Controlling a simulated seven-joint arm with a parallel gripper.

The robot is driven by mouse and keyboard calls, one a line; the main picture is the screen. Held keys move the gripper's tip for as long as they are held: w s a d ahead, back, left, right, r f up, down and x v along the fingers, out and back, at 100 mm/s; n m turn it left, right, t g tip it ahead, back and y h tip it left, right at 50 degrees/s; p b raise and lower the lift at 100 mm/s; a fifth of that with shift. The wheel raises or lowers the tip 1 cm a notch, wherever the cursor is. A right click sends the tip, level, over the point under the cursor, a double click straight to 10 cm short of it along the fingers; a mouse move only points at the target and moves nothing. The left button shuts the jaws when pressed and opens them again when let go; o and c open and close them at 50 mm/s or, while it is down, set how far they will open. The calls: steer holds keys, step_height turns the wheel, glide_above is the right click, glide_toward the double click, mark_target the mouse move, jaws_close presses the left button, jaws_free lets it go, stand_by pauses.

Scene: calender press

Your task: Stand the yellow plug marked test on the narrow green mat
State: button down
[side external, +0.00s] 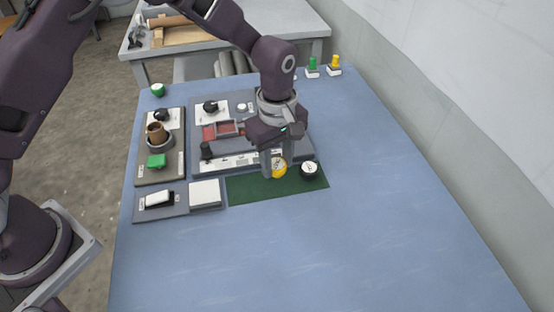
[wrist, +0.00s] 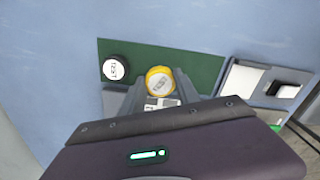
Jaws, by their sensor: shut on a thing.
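The yellow plug (side external: 279,167) is at my gripper (side external: 275,166), which is shut on it over the back part of the narrow green mat (side external: 250,190). In the wrist view, the yellow plug (wrist: 159,81) shows between the two fingers of my gripper (wrist: 163,84), its round top carrying a label too small to read surely. The green mat (wrist: 203,65) also shows there behind the plug. I cannot tell whether the plug's base touches the mat.
A black plug with a white top (side external: 309,169), marked TEST in the wrist view (wrist: 115,68), stands on the mat's right end. A grey control panel (side external: 205,165) lies behind the mat. The front table is clear.

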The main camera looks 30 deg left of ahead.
steer(key=shift+f, duration=0.1)
stand_by(0.3)
steer(key=shift+f, duration=0.7)
steer(key=shift+f, duration=0.2)
stand_by(0.4)
steer(key=shift+f, duration=0.3)
steer(key=shift+f, duration=0.15)
stand_by(0.4)
